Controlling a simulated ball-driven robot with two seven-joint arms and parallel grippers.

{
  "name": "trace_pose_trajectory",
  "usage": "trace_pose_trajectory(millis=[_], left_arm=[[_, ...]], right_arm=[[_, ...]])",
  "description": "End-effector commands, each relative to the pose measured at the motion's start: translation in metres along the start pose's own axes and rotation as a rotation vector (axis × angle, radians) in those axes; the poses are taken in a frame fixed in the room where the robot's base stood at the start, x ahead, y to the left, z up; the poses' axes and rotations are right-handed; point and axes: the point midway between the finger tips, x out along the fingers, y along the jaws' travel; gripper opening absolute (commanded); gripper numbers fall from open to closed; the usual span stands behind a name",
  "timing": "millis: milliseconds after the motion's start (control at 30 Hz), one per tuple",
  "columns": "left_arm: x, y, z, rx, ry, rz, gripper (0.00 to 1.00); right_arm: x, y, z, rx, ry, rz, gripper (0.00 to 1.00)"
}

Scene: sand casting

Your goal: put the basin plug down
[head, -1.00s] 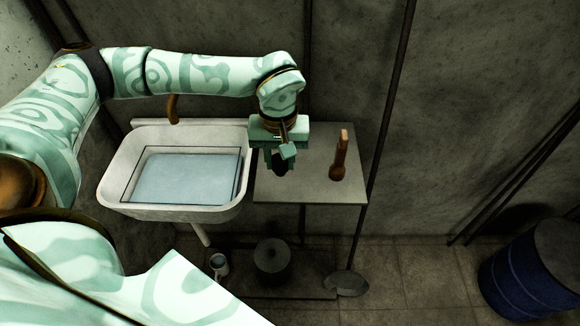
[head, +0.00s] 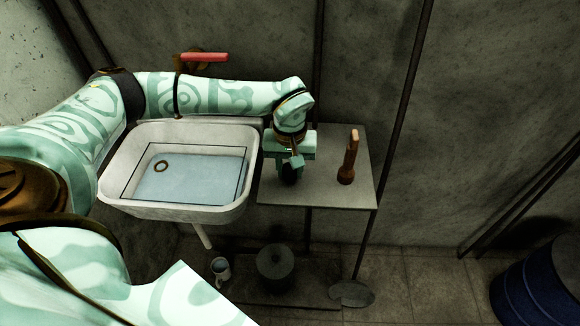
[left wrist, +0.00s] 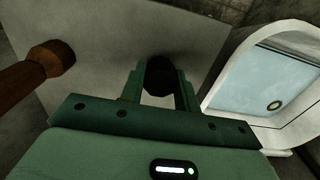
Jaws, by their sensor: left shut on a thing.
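The basin plug (head: 289,176) is a small black piece held between the fingers of my left gripper (head: 290,168). It also shows as a dark rounded shape between the two green fingers in the left wrist view (left wrist: 160,75). My left gripper is shut on it, over the left part of the grey side table (head: 325,190). I cannot tell whether the plug touches the tabletop. The white basin (head: 120,182) is to the left, holding pale blue water (head: 195,182). A drain ring (head: 161,166) shows in it. My right gripper is not in view.
A brown wooden tool (head: 349,160) stands on the table to the right of my gripper. A red handle (head: 205,57) is behind my arm. Below are a mug (head: 220,270) and a dark pot (head: 275,265). The tabletop between gripper and tool is clear.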

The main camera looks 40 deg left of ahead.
Motion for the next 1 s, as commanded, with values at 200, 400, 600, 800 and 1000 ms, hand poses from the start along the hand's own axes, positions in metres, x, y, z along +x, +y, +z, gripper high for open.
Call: trace_pose_trajectory(millis=[200, 400, 600, 800, 1000], left_arm=[[0.002, 0.0, 0.0, 0.0, -0.001, -0.001, 0.53], [0.0, 0.0, 0.0, 0.0, -0.001, 0.0, 0.53], [-0.029, 0.0, -0.001, 0.0, 0.004, 0.003, 0.53], [-0.078, 0.0, -0.001, 0.0, 0.005, 0.002, 0.53], [-0.112, 0.0, -0.001, 0.0, 0.003, 0.001, 0.53]], right_arm=[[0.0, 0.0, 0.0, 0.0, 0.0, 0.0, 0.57], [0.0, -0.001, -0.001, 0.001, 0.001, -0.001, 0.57], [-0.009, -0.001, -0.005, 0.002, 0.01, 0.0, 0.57], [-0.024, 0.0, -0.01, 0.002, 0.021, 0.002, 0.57], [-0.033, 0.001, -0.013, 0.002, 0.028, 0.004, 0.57]])
